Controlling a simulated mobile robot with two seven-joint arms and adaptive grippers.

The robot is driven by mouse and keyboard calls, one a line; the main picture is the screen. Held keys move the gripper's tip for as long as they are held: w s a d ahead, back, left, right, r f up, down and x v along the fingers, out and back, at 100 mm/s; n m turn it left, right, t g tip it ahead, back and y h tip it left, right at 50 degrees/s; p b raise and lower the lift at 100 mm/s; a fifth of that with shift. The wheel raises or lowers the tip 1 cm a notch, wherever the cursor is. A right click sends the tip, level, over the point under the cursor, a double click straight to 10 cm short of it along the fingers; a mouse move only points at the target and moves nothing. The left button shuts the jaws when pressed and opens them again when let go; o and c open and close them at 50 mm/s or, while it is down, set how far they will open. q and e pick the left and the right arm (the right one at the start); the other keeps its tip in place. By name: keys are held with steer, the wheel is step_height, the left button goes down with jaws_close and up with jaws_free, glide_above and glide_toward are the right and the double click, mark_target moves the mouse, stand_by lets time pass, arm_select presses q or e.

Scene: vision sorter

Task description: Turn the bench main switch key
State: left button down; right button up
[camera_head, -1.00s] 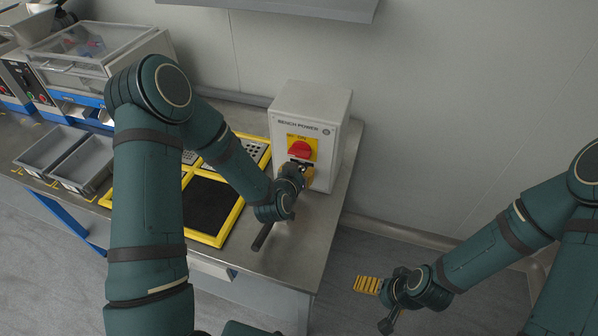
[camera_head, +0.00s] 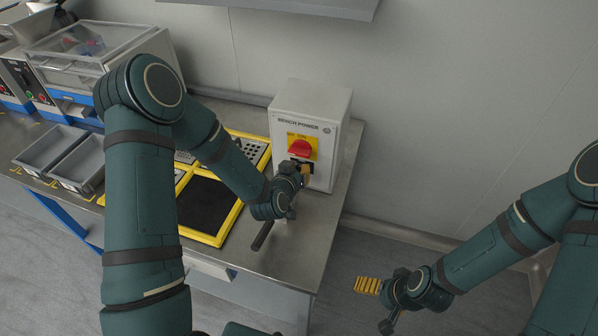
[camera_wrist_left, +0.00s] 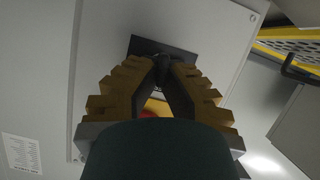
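The white bench power box (camera_head: 312,104) stands at the bench's right end. Its front has a red knob (camera_head: 301,148) on a yellow plate. My left gripper (camera_head: 306,171) is at the box front, just below the red knob. In the left wrist view, its ochre fingers (camera_wrist_left: 161,66) close in on a dark key (camera_wrist_left: 160,63) in front of a black plate (camera_wrist_left: 178,56). The fingertips appear to pinch it from both sides. Part of the red knob (camera_wrist_left: 148,114) shows between the fingers. My right gripper (camera_head: 367,286) hangs away from the bench over the floor, its finger gap unclear.
A yellow-framed dark mat (camera_head: 208,240) lies on the bench left of my left gripper. Two grey bins (camera_head: 78,185) and a machine with a clear cover (camera_head: 90,45) stand at the left. The bench's right edge is close to the box.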

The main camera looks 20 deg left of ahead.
arm_select(q)
steer(key=shift+a+f+n+h+b, duration=0.1)
steer(key=shift+a+n+h+b, duration=0.1)
steer(key=shift+n+h+b, duration=0.5)
steer(key=shift+a+n+h, duration=0.15)
steer(key=shift+n+h, duration=0.45)
steer(key=shift+n, duration=0.5)
steer(key=n+h, duration=0.1)
steer(key=n+t, duration=0.1)
steer(key=n, duration=0.1)
steer(key=n+h, duration=0.1)
steer(key=shift+a+f+n+h, duration=0.15)
steer(key=shift+f+n+h, duration=0.1)
steer(key=shift+n+h, duration=0.05)
steer(key=n+t, duration=0.1)
steer(key=n, duration=0.1)
steer(key=n+h, duration=0.1)
steer(key=n, duration=0.1)
steer(key=shift+f+t, duration=0.15)
steer(key=shift+t, duration=0.25)
steer(key=c, duration=1.1)
jaws_free()
steer(key=shift+w, duration=0.1)
